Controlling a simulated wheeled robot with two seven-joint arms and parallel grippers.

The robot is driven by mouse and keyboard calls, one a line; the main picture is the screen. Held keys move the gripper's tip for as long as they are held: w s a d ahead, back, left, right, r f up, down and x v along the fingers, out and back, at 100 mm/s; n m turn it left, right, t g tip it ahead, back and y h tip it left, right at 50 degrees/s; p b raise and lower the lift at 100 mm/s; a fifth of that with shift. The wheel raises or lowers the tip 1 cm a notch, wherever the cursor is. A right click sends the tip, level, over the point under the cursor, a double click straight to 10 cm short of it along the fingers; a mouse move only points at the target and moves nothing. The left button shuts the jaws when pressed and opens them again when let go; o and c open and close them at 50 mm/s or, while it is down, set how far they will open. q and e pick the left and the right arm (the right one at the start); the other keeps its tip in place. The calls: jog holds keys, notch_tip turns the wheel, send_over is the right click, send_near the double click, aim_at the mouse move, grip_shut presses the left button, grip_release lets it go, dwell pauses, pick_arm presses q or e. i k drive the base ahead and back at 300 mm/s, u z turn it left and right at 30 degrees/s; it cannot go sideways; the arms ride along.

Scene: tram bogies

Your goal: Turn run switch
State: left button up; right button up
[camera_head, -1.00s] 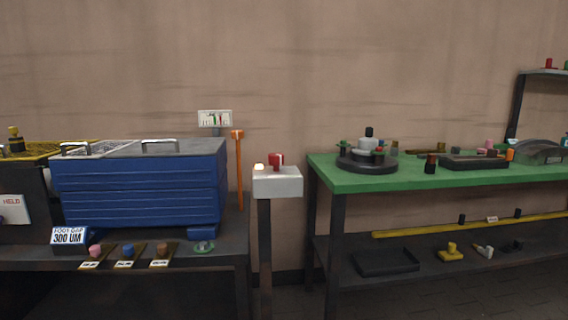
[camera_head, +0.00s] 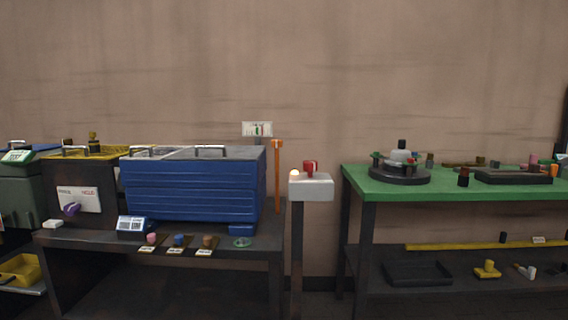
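A pale box on a dark post (camera_head: 311,188) stands between the two tables, with a red knob (camera_head: 310,168) on its top and a small glowing light (camera_head: 295,173) beside the knob. The red knob looks like a switch, but no label shows on it. Neither of my grippers is in view.
A dark table at the left holds a blue ribbed box (camera_head: 193,190) and a sign with a purple knob (camera_head: 72,209). An orange upright lever (camera_head: 277,175) stands right of the blue box. A green-topped table (camera_head: 400,189) is at the right. The wall behind is bare.

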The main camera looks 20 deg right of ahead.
aim_at(310, 166)
jog(key=u, duration=0.15)
jog(key=i, duration=0.7)
jog(key=z, duration=0.65)
jog(key=i, duration=0.45)
jog(key=z, duration=0.5)
